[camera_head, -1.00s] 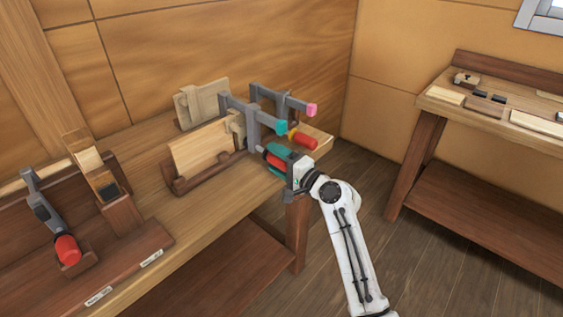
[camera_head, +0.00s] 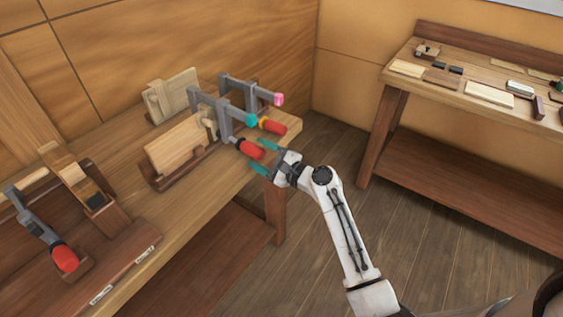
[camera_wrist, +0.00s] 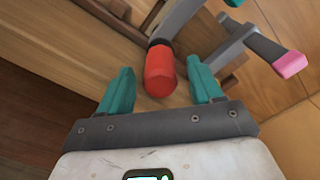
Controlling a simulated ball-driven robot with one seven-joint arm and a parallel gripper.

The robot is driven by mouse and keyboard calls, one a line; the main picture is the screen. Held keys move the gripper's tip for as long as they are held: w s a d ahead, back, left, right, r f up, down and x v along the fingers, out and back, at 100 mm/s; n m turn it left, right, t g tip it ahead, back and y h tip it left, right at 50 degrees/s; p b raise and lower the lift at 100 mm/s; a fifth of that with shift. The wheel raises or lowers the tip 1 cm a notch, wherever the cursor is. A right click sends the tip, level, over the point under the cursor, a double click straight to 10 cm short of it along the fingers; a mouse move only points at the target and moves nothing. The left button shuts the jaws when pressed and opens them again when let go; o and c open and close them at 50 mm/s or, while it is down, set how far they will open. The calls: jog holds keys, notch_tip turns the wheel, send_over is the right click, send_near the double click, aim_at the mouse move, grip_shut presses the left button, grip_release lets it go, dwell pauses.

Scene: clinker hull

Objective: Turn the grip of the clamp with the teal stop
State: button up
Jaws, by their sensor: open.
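The clamp with the teal stop (camera_head: 251,119) is set on boards at the bench's right end, its grey bar running left from the stop. Its red grip (camera_head: 250,149) points toward my gripper (camera_head: 261,157). In the wrist view the red grip (camera_wrist: 159,72) lies between the two open fingers (camera_wrist: 157,92), apart from both. A corner of the teal stop (camera_wrist: 233,2) shows at the top edge there. Behind it stands a second clamp with a pink stop (camera_head: 278,99) and a red grip (camera_head: 273,126).
Wooden boards (camera_head: 176,146) stand in holders beside the clamps. A third clamp with a red grip (camera_head: 65,259) rests in a rack at the left. A second bench (camera_head: 440,77) with small tools stands at the right. Open floor (camera_head: 320,255) lies between the benches.

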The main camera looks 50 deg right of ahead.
jog(key=s, duration=0.6)
jog(key=shift+s+b, duration=0.35)
jog(key=shift+s, duration=0.05)
dwell(1.0)
jog(key=s+a+f+n+g+y, duration=0.2)
jog(key=s+a+f+n+g, duration=0.35)
jog(key=a+n, duration=0.25)
jog(key=s+a+f+n+g+y, duration=0.2)
jog(key=s+a+f+n+g, duration=0.3)
jog(key=a+n, duration=0.35)
jog(key=s+f+n+g+h, duration=0.1)
jog(key=s+n+g+h, duration=0.3)
jog(key=s+n, duration=0.5)
jog(key=s+g, duration=0.2)
jog(key=s, duration=0.3)
jog(key=shift+a+f+h, duration=0.3)
jog(key=shift+f, duration=0.05)
